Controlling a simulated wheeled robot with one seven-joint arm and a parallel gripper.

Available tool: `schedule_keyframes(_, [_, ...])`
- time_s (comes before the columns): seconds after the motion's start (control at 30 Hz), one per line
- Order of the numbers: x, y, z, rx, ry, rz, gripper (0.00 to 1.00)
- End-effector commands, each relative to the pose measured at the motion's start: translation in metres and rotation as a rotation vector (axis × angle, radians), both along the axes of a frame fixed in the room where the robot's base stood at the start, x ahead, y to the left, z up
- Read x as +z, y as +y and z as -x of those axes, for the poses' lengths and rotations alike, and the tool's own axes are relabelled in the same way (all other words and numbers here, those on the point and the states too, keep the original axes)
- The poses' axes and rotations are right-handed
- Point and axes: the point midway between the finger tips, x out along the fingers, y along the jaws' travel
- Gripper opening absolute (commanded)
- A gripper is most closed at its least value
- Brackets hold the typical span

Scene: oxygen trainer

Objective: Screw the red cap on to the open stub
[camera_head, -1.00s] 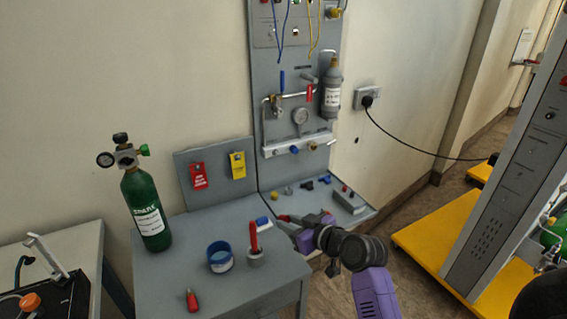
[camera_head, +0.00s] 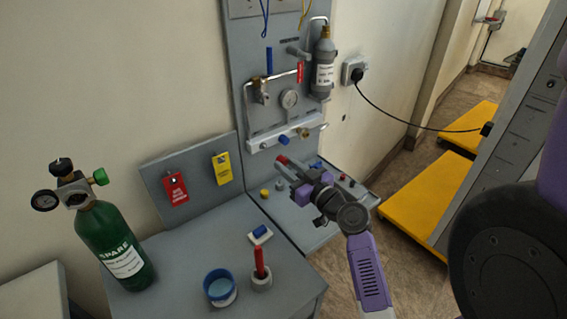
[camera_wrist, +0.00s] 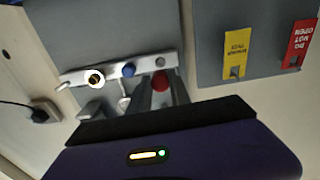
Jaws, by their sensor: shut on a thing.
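The red cap (camera_head: 282,160) is held at the tips of my gripper (camera_head: 289,167), in front of and below the wall panel's grey manifold bar. In the wrist view the red cap (camera_wrist: 160,83) shows between the two fingers (camera_wrist: 162,94), apart from the bar. The bar (camera_wrist: 143,66) carries a brass ring-shaped stub (camera_wrist: 95,78) that looks open, a blue cap (camera_wrist: 128,70) and a small grey stub (camera_wrist: 160,62) nearly in line with the red cap. The head view also shows the blue cap (camera_head: 284,140). I cannot tell whether the grey stub is open.
A gauge (camera_head: 289,99), pipework and a grey cylinder (camera_head: 324,65) sit above the bar. Small parts lie on the shelf below. A green cylinder (camera_head: 115,245), blue cup (camera_head: 219,284) and red-handled tool (camera_head: 260,262) stand on the left bench. A black cable (camera_head: 410,122) hangs at right.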

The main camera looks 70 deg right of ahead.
Motion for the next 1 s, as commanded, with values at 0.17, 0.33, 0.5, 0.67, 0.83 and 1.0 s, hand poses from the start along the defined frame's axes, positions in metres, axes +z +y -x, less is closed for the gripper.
schedule_keyframes(0.17, [-0.001,0.0,0.0,0.001,0.0,0.0,0.0])
schedule_keyframes(0.33, [-0.005,0.001,0.0,-0.001,0.006,0.007,0.0])
schedule_keyframes(0.5, [-0.003,-0.006,-0.012,-0.002,0.007,0.008,0.0])
schedule_keyframes(0.67, [-0.003,-0.014,-0.024,-0.002,0.007,0.008,0.0])
schedule_keyframes(0.83, [-0.002,-0.021,-0.037,-0.001,0.006,0.007,0.0])
schedule_keyframes(1.0, [-0.003,-0.027,-0.046,-0.002,0.007,0.006,0.0])
